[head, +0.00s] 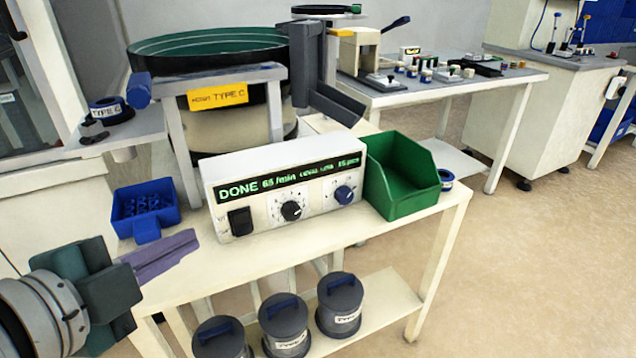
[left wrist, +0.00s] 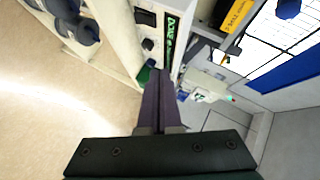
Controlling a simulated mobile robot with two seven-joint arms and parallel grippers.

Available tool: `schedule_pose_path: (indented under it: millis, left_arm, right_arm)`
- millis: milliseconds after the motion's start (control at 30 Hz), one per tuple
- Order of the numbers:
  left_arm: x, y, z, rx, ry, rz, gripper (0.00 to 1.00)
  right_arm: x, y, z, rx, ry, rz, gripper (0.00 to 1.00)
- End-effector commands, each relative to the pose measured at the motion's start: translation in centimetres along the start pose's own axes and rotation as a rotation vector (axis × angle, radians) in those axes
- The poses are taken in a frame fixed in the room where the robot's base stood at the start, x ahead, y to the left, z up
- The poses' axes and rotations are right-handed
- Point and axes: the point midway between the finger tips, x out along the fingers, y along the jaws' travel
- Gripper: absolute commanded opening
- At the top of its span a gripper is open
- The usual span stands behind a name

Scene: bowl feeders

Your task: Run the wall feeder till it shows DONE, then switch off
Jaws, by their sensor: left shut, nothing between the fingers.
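The white feeder control box (head: 285,190) stands on a cream table. Its display (head: 290,178) reads DONE, with a rate in green and smaller figures I cannot read surely. On its front are a black rocker switch (head: 240,221), a black-and-white dial (head: 291,210) and a blue knob (head: 344,195). The bowl feeder (head: 210,60), with a green inside and a yellow TYPE C label, is behind it. My left gripper (head: 190,245) is shut and empty, in front of and left of the box, apart from the switch. The left wrist view shows its fingers (left wrist: 158,105) and the display (left wrist: 170,35). My right gripper is not in view.
A green bin (head: 400,180) stands right of the box, below the dark chute. A blue tray (head: 146,210) of parts is left of it. Several lidded grey canisters (head: 285,325) are on the lower shelf. Open floor lies to the right.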

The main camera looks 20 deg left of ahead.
Motion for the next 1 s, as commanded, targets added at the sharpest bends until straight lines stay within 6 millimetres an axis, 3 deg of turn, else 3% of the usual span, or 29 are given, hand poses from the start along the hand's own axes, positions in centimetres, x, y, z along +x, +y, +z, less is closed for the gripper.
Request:
schedule_pose_path:
  millis: [33, 200, 300, 833, 1000]
  left_arm:
    - [1.3, 2.8, 1.3, 0.027, 0.011, -0.014, 0.00]
    - [2.8, 5.6, 2.7, 0.107, 0.049, -0.064, 0.00]
    - [3.2, 6.5, 3.2, 0.136, 0.064, -0.084, 0.00]
    - [3.5, 6.8, 3.3, 0.163, 0.078, -0.102, 0.00]
    - [4.8, 6.8, 3.2, 0.163, 0.079, -0.104, 0.00]
  right_arm:
    - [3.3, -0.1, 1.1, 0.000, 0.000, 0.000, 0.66]
    - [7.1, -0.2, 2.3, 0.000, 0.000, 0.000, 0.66]
    - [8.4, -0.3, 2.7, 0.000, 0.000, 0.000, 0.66]
    - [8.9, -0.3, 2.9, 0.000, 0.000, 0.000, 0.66]
    - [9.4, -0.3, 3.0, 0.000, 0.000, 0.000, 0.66]
